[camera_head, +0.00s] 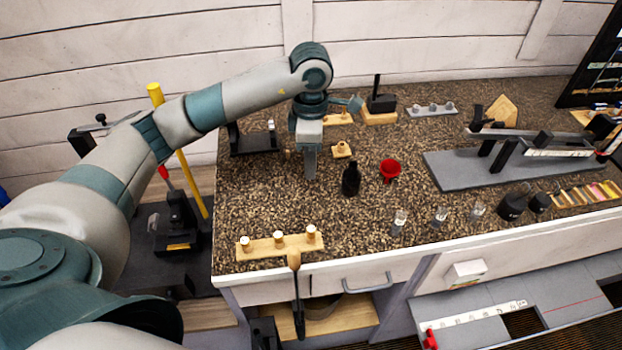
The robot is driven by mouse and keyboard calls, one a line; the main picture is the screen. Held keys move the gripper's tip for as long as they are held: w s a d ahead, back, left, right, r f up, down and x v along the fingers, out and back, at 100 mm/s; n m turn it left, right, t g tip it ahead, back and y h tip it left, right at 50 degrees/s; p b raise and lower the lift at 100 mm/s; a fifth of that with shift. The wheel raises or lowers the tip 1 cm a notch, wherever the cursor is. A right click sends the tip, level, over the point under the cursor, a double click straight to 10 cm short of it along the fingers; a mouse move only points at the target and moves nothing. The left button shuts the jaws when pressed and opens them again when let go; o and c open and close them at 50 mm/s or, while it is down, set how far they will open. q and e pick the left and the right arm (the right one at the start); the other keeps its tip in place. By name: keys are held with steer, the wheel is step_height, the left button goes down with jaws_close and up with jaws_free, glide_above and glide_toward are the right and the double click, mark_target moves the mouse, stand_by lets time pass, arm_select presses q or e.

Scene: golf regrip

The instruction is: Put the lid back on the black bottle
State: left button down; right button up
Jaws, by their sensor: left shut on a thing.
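The black bottle (350,181) stands upright on the speckled worktop, right of my left gripper. Its narrow neck points up, and I cannot make out a lid on it. My left gripper (310,172) points straight down over the worktop, a short way left of the bottle and apart from it. Its fingers look closed together, and what they hold is too small or hidden to tell. I cannot pick out the lid for certain. My right gripper is not in view.
A red funnel (390,169) stands just right of the bottle. Small glass vials (399,221) stand near the front edge. A wooden rack (279,245) lies at the front left. A grey platform (448,171) with a black stand fills the right. The worktop left of the bottle is mostly clear.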

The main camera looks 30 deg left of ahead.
arm_select(q)
steer(key=shift+r+b, duration=0.35)
steer(key=shift+r, duration=1.05)
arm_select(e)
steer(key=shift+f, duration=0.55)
